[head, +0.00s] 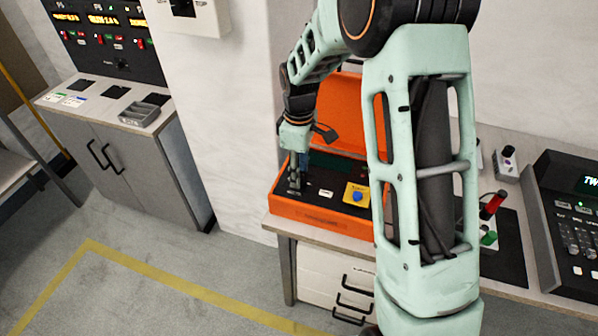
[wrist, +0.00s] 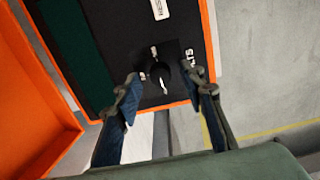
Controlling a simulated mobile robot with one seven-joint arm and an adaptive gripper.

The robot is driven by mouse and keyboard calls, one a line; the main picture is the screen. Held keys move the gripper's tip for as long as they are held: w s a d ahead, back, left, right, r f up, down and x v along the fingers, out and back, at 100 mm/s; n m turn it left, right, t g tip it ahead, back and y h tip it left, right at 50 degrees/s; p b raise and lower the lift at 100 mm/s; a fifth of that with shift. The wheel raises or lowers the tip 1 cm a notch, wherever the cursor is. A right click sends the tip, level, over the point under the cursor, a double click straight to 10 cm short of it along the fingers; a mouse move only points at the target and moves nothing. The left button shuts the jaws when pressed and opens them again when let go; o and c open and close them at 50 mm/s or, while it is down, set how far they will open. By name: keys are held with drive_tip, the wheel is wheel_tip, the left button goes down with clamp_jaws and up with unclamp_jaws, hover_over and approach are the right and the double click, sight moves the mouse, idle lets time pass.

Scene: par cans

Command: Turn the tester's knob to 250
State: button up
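The tester (head: 315,212) is an orange open case with a dark panel, standing on a bench in the head view. Its orange rim (wrist: 209,45) and dark panel also show in the wrist view. The black knob (wrist: 160,72) sits on the panel near the front edge, with small white markings around it that I cannot read fully. My gripper (wrist: 165,90) is open, with one finger left of the knob and one right of it. The fingers look apart from the knob. In the head view my gripper (head: 293,188) is over the panel's left part, and the knob is hidden there.
The orange lid (head: 340,110) stands raised behind the panel. A blue button on a yellow plate (head: 357,195) is to the right. A red-handled item (head: 493,205) and a dark console (head: 575,220) stand further right. Open floor lies in front and left.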

drive_tip(key=shift+f, duration=0.4)
drive_tip(key=shift+c, duration=0.4)
clamp_jaws()
